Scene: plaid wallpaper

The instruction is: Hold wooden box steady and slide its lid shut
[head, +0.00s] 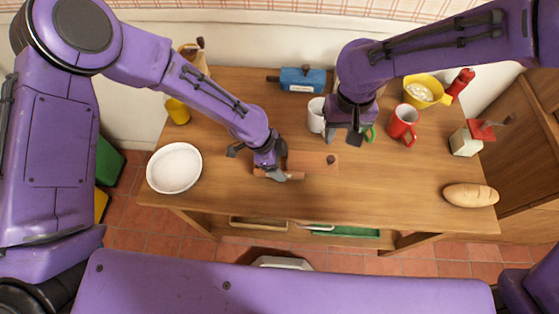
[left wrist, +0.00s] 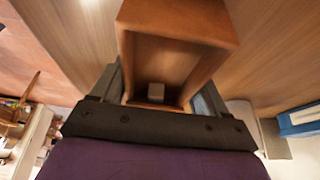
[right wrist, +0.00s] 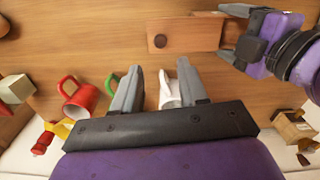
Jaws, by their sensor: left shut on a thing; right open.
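The wooden box (left wrist: 180,20) fills the left wrist view, open toward the camera, with a small grey block (left wrist: 156,91) inside. My left gripper (head: 275,170) is shut on the box, with a finger on each side of it. The lid (head: 313,162), a flat wooden board with a dark round knob, extends to the right of the left gripper in the head view. The lid also shows in the right wrist view (right wrist: 190,36) with its knob. My right gripper (right wrist: 142,82) is open and empty, above the table behind and to the right of the lid.
A white mug (head: 316,115), a green mug (head: 370,133) and a red mug (head: 403,122) stand near the right gripper. A white bowl (head: 174,168) is at the left, bread (head: 470,195) at the right. A blue box (head: 303,79) stands at the back.

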